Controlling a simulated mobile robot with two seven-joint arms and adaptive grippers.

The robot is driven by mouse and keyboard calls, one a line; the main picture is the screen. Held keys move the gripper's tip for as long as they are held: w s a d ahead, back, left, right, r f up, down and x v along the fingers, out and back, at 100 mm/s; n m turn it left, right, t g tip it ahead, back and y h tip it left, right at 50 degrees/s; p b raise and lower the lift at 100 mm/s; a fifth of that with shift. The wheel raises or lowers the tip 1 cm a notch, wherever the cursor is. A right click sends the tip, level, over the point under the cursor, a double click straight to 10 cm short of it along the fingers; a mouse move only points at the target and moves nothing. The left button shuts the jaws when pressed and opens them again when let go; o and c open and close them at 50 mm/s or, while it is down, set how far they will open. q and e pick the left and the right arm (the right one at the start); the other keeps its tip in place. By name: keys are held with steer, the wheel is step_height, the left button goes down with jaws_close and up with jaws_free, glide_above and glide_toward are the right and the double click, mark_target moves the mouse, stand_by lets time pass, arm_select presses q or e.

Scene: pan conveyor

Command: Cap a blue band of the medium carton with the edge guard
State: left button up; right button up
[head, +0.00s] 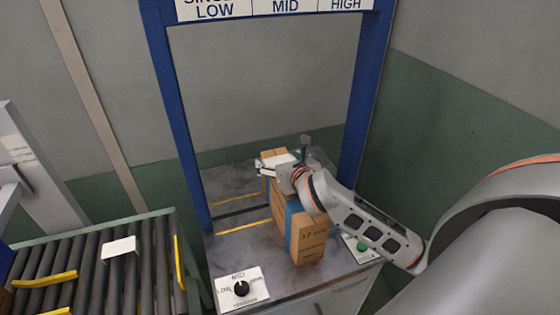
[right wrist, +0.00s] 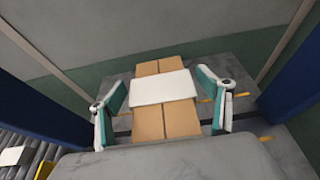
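The medium carton (head: 310,238), brown cardboard, stands on the grey table under the blue arch. A blue band (head: 292,218) runs around its near part. My right gripper (head: 283,162) is above the carton's far end. In the right wrist view my right gripper (right wrist: 161,105) is open, with one finger on each side of the carton top (right wrist: 165,122). A flat white piece (right wrist: 163,87) lies across the top between the fingers; I cannot tell whether it is the edge guard or a label. No blue band shows there. My left gripper is not in view.
The blue arch (head: 180,115) stands around the table, with LOW, MID and HIGH signs. A dial panel (head: 228,291) and a green button (head: 361,246) sit at the table's front. A roller conveyor (head: 140,282) with a white piece (head: 119,247) is at left.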

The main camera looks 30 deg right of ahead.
steer(key=shift+s+f, duration=0.1)
steer(key=shift+f, duration=0.1)
steer(key=shift+s+a, duration=0.15)
steer(key=shift+s, duration=0.05)
steer(key=shift+r+v, duration=0.15)
steer(key=shift+v, duration=1.6)
steer(key=shift+r+v, duration=0.1)
steer(key=shift+v, duration=1.7)
steer(key=shift+w, duration=0.1)
